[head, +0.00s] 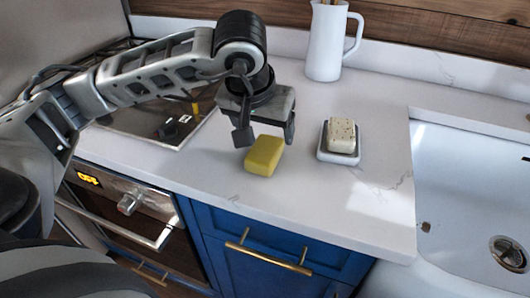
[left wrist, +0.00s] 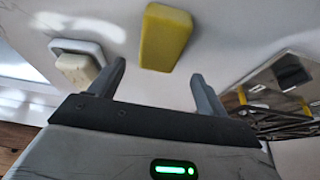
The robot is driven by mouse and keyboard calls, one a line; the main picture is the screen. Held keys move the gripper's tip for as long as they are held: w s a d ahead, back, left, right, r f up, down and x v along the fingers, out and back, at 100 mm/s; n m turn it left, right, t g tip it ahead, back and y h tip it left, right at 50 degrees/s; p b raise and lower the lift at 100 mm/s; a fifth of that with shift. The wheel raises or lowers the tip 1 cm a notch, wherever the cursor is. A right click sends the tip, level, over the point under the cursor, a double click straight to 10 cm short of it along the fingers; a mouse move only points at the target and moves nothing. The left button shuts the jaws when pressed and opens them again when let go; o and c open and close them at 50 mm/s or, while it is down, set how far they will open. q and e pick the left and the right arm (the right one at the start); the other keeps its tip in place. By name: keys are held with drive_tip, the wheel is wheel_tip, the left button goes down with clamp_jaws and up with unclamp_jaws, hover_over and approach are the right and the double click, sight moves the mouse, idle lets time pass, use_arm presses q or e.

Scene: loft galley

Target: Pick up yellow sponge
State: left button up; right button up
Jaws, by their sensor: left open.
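The yellow sponge (head: 264,155) lies on the white countertop, between the stove and the soap dish. My left gripper (head: 266,138) is just above and behind it in the head view, with its two fingers apart and nothing between them. In the left wrist view the sponge (left wrist: 165,37) sits beyond the open fingertips of the left gripper (left wrist: 158,80), roughly in line with the gap. I cannot tell whether any finger touches it. My right gripper is not in view.
A soap bar (head: 341,134) rests on a dish (head: 325,155) right of the sponge. A white pitcher (head: 325,45) stands behind. The sink (head: 470,190) is at the right, the stove (head: 150,120) at the left. The counter in front of the sponge is clear.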

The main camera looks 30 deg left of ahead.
sight(268, 142)
use_arm(q)
drive_tip(key=x, duration=0.3)
drive_tip(key=p+x, duration=0.1)
drive_tip(key=x, duration=0.1)
drive_tip(key=shift+s+d+f, duration=0.1)
drive_tip(key=shift+d, duration=0.1)
drive_tip(key=c, duration=1)
drive_tip(key=shift+c, duration=0.2)
drive_tip(key=shift+r, duration=0.3)
wheel_tip(268, 142, up, 2)
drive_tip(key=shift+r+b, duration=0.15)
drive_tip(key=shift+b, duration=0.35)
drive_tip(key=s+d+r, duration=0.6)
drive_tip(key=d+r, duration=0.4)
drive_tip(key=d, duration=0.2)
drive_tip(key=shift+s+d, duration=0.2)
drive_tip(key=shift+s, duration=0.1)
